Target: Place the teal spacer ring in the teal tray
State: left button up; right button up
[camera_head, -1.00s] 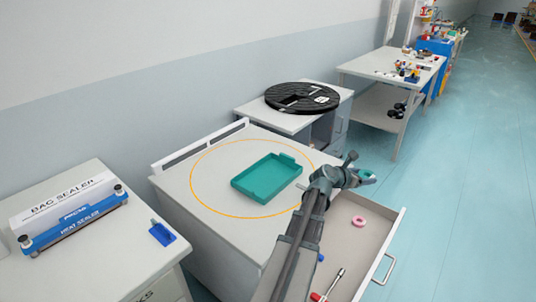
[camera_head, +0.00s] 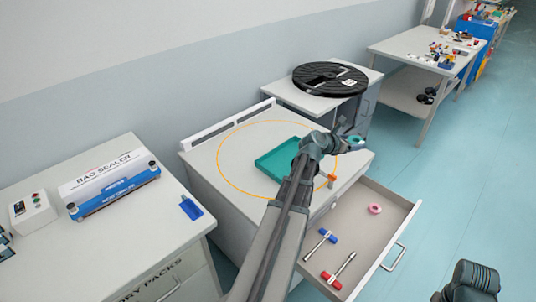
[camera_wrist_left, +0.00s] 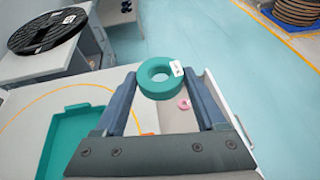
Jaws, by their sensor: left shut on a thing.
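The teal spacer ring (camera_wrist_left: 147,83) is held between the two fingers of my left gripper (camera_wrist_left: 160,86), which is shut on it. It has a white label on its right side. In the head view the ring (camera_head: 359,139) shows at the tip of my left gripper (camera_head: 351,142), held up near the table's right end. The teal tray (camera_head: 262,164) lies on the white table inside an orange circle, left of the gripper, its right part hidden by my arm. The tray (camera_wrist_left: 55,150) also shows at lower left in the wrist view. My right gripper is not visible.
An open drawer (camera_head: 345,232) below the table holds a pink ring (camera_head: 375,209) and tools with red and blue ends. A small orange object (camera_head: 332,180) stands near the table's front edge. A black reel (camera_head: 330,79) lies on a stand behind. Part of my right arm shows at lower right.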

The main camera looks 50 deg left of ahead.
aim_at(286, 163)
jog(key=i+u, duration=0.15)
jog(key=u, duration=0.25)
jog(key=i+u, duration=0.1)
jog(key=u, duration=0.35)
jog(key=i+l+u, duration=0.1)
jog(key=u, duration=0.3)
jog(key=l+u, duration=0.2)
jog(key=u, duration=0.2)
jog(key=i+l+u, duration=0.25)
jog(key=l, duration=0.25)
jog(key=i+l+u, duration=0.25)
jog(key=l, duration=0.3)
jog(key=l+u, duration=0.25)
jog(key=l, duration=0.3)
jog(key=l+u, duration=0.3)
jog(key=l, duration=0.3)
jog(key=i+l, duration=0.1)
jog(key=l, duration=1.9)
jog(key=i, duration=0.05)
